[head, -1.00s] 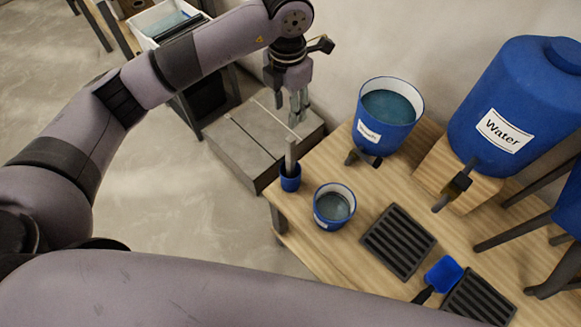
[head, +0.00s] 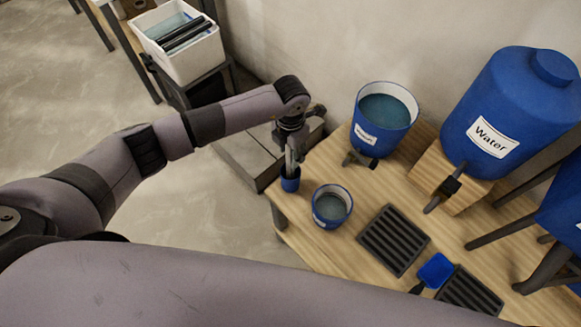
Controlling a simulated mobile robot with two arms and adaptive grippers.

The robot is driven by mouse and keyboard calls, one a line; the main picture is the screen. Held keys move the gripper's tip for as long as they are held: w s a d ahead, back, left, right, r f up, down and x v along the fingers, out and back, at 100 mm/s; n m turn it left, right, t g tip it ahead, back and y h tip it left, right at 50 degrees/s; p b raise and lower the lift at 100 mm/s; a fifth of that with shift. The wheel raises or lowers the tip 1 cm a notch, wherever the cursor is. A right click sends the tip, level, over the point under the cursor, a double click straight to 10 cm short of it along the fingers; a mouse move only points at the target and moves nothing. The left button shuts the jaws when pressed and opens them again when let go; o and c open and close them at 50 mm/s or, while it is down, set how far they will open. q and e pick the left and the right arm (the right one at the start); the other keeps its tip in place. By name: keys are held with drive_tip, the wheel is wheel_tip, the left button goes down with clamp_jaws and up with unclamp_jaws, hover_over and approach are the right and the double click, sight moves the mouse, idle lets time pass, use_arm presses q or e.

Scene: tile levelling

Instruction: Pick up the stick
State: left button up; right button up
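The grey stick (head: 289,161) stands upright in a small blue cup (head: 290,183) at the left corner of the wooden table. My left gripper (head: 292,157) is directly above the cup with its fingers pointing down at the stick's upper part. The fingers and the stick overlap in the picture, so I cannot tell whether they are closed on it. My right gripper is out of the picture.
A blue and white bucket (head: 332,209) stands close right of the cup. A larger labelled container (head: 384,120) and a blue water tank (head: 506,115) stand behind. Black slotted trays (head: 393,239) and a blue scoop (head: 435,270) lie in front.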

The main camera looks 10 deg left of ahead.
use_arm(q)
drive_tip(key=shift+f, duration=0.45)
clamp_jaws()
idle(0.4)
